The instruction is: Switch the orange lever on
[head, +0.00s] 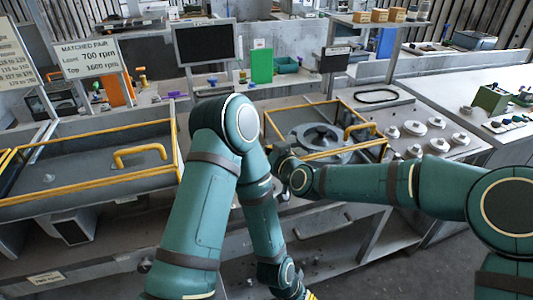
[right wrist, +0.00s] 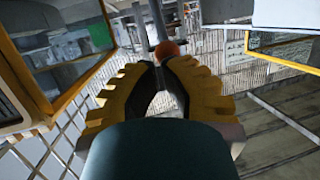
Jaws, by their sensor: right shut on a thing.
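The orange lever shows in the right wrist view as a round orange knob (right wrist: 167,48) on a grey metal shaft. My right gripper (right wrist: 164,64) has its yellow fingers closed together at the knob, shut on the lever. In the head view my right gripper (head: 279,158) is at the front left of the yellow-railed housing bay, largely hidden by my arms, and the lever cannot be made out there. My left gripper (head: 311,295) shows only as yellow fingertips at the bottom edge; its opening cannot be judged.
A round grey housing (head: 320,137) sits inside the yellow-railed bay behind my right wrist. Several pale round parts lie on the right bench. A dark monitor (head: 205,42) stands behind. My left arm crosses the middle.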

